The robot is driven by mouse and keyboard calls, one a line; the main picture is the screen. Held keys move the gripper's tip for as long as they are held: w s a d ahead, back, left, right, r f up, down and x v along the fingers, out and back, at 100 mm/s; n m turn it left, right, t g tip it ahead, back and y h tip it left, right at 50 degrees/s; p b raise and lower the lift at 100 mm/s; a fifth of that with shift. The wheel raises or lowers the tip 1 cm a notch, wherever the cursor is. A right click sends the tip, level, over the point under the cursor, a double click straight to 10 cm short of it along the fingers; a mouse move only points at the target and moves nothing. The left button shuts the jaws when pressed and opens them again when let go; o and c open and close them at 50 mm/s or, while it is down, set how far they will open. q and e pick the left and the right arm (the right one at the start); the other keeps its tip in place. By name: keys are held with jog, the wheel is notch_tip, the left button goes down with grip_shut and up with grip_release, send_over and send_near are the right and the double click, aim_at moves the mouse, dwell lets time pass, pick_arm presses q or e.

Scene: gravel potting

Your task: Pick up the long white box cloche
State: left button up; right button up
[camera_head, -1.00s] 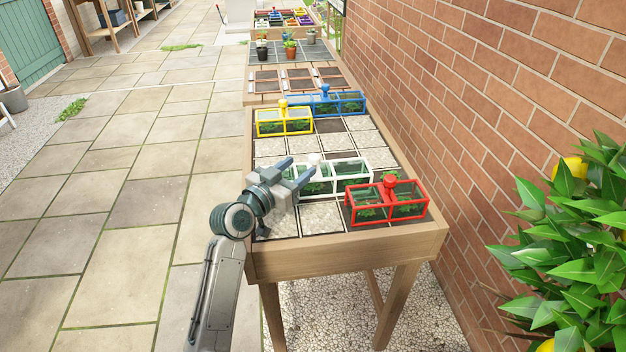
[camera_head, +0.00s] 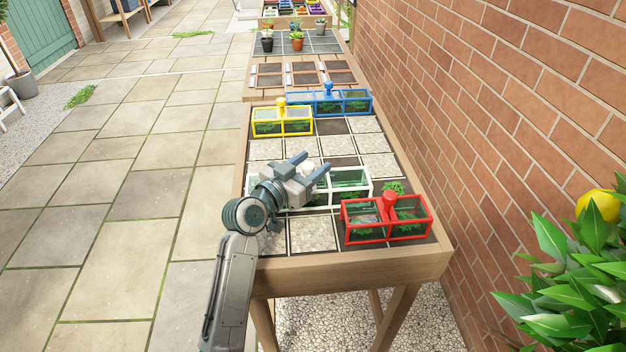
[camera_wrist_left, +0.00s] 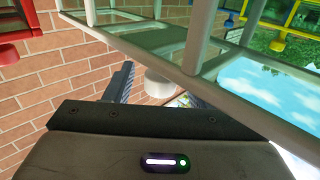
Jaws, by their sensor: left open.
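The long white box cloche (camera_head: 371,187) stands on the tiled potting table, with glass panes and green plants inside. My left gripper (camera_head: 312,166) is over it in the head view, fingers apart, and with the forearm hides the cloche's left part. A bit of its white knob shows beside the fingers. In the left wrist view the white frame of the cloche (camera_wrist_left: 195,45) fills the top. Its white knob (camera_wrist_left: 158,84) appears between the open fingers (camera_wrist_left: 160,88); whether they touch it I cannot tell. My right gripper is not in view.
A red cloche (camera_head: 386,239) stands close in front, right of my arm. A yellow cloche (camera_head: 282,134) and a long blue cloche (camera_head: 330,112) stand farther back. A brick wall (camera_head: 500,130) borders the table's right side. Pale tiles between are clear.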

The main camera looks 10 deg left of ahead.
pick_arm(q)
jog(key=shift+s+a, duration=0.1)
jog(key=shift+s, duration=0.1)
jog(key=shift+s+a+r, duration=0.1)
jog(key=shift+c, duration=1.3)
jog(key=c, duration=0.4)
grip_shut()
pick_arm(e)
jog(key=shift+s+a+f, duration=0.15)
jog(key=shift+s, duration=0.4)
